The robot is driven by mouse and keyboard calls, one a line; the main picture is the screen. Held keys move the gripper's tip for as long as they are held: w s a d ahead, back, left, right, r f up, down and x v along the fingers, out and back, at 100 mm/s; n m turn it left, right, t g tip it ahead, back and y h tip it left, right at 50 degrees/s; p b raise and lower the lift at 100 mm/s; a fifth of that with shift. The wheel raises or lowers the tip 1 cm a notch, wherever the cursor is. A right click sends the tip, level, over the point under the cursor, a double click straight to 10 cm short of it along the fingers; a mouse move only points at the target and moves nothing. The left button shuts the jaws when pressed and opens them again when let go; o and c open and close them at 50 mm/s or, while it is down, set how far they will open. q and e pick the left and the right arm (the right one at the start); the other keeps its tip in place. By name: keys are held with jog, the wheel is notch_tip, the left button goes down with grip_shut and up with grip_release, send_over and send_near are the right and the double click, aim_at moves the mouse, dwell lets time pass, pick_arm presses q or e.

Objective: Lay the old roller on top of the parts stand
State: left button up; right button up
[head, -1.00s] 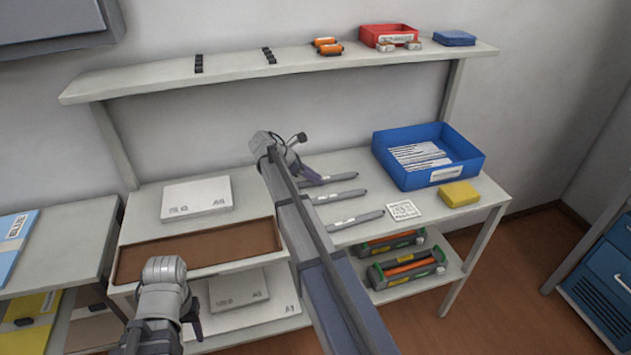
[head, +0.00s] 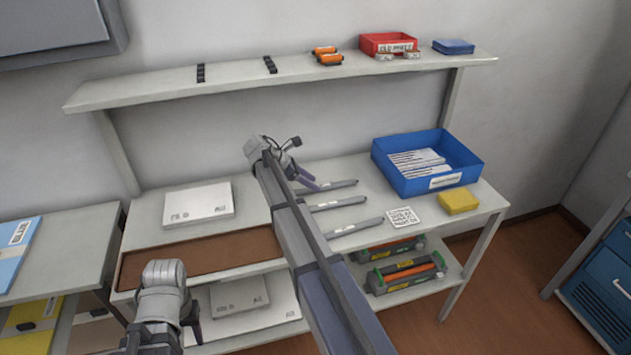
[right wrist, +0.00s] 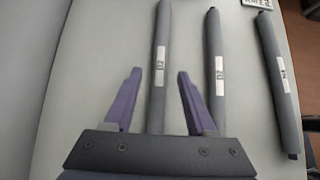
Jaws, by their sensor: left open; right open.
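Three thin dark-grey rollers with white labels lie side by side on the table: a far one (head: 338,186), a middle one (head: 342,202) and a near one (head: 356,227). Which is the old one I cannot tell. In the right wrist view the leftmost roller (right wrist: 160,50) runs between my spread fingers, with the second roller (right wrist: 215,65) and third roller (right wrist: 278,80) to its right. My right gripper (head: 306,180) is open at their left ends, holding nothing. My left gripper (head: 192,322) is open at the lower left, its jaws mostly hidden. I cannot surely identify the parts stand; small black paired holders (head: 200,73) stand on the upper shelf.
The upper shelf (head: 150,91) also holds orange rolls (head: 328,57), a red labelled bin (head: 388,43) and a blue pad (head: 453,46). A blue tray (head: 462,172), yellow block (head: 458,202) and printed card (head: 403,218) are to the right of the rollers. Cartridges (head: 404,275) lie below.

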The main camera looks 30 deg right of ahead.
jog(key=p+v, duration=0.6)
jog(key=v, duration=0.3)
jog(key=shift+a+r, duration=0.25)
jog(key=shift+r, duration=0.1)
jog(key=s+a+f+m+y, duration=0.1)
jog(key=s+a+m, duration=0.1)
jog(key=s+a, duration=0.3)
jog(key=s+a+f+m+t+y, duration=0.1)
jog(key=s+a+f+m, duration=0.1)
jog(key=s+a, duration=0.3)
jog(key=s+a+f+m+y, duration=0.1)
jog(key=s+a+y, duration=0.1)
jog(key=s+a, duration=0.4)
jog(key=shift+a+f+m+t, duration=0.25)
jog(key=shift+a+m+t, duration=0.15)
jog(key=shift+a, duration=0.55)
jog(key=s+a+f+m+y, duration=0.1)
jog(key=s+a+m+y, duration=0.2)
jog(key=s+a, duration=0.8)
jog(key=s+m, duration=0.2)
jog(key=shift+f+m+y, duration=0.3)
jog(key=shift+f, duration=0.1)
